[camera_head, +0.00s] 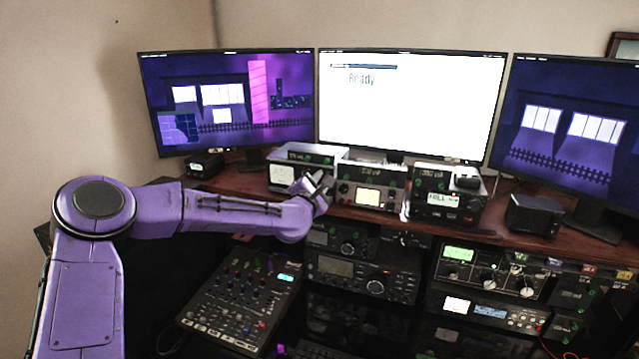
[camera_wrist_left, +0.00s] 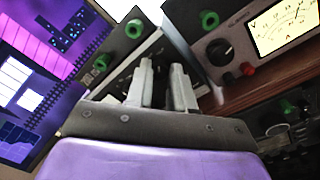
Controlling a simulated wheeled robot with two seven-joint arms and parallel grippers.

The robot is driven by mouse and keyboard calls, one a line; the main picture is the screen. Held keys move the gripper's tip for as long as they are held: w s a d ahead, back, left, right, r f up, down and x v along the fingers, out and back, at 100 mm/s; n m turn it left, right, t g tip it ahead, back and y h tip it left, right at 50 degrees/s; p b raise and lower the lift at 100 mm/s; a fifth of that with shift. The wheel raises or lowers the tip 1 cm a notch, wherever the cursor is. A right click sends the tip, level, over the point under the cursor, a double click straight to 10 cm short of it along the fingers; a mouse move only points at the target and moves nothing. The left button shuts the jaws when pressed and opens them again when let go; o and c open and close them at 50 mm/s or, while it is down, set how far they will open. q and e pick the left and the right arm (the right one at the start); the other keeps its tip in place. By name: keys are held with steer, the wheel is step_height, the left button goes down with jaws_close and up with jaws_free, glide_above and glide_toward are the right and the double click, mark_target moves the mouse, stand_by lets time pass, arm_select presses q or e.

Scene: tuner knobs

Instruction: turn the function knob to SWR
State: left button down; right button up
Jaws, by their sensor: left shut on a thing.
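The tuner (camera_head: 282,176) is a pale box with a white meter, on the desk under the left and middle monitors. My left gripper (camera_head: 319,184) is at the right part of its front. In the left wrist view my gripper's two grey fingers (camera_wrist_left: 162,74) point at the tuner's front and are close together, shut on what seems to be the function knob. The fingers hide the knob, so its pointer and the SWR mark cannot be read. Two green knobs (camera_wrist_left: 134,28) (camera_wrist_left: 101,62) show on a panel to the left of the fingers. My right gripper is not in view.
A unit with a lit meter (camera_head: 369,197) stands just right of my gripper; it also shows in the left wrist view (camera_wrist_left: 283,26). More radios (camera_head: 363,273) fill the shelf below. A mixer (camera_head: 241,297) lies under my left forearm. Monitors (camera_head: 410,104) stand behind.

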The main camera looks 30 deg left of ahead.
arm_select(q)
steer(key=c, duration=1)
jaws_free()
steer(key=b+v, duration=0.2)
steer(key=v, duration=0.8)
steer(key=shift+s+b, duration=0.25)
steer(key=shift+b, duration=0.05)
steer(key=shift+f, duration=0.1)
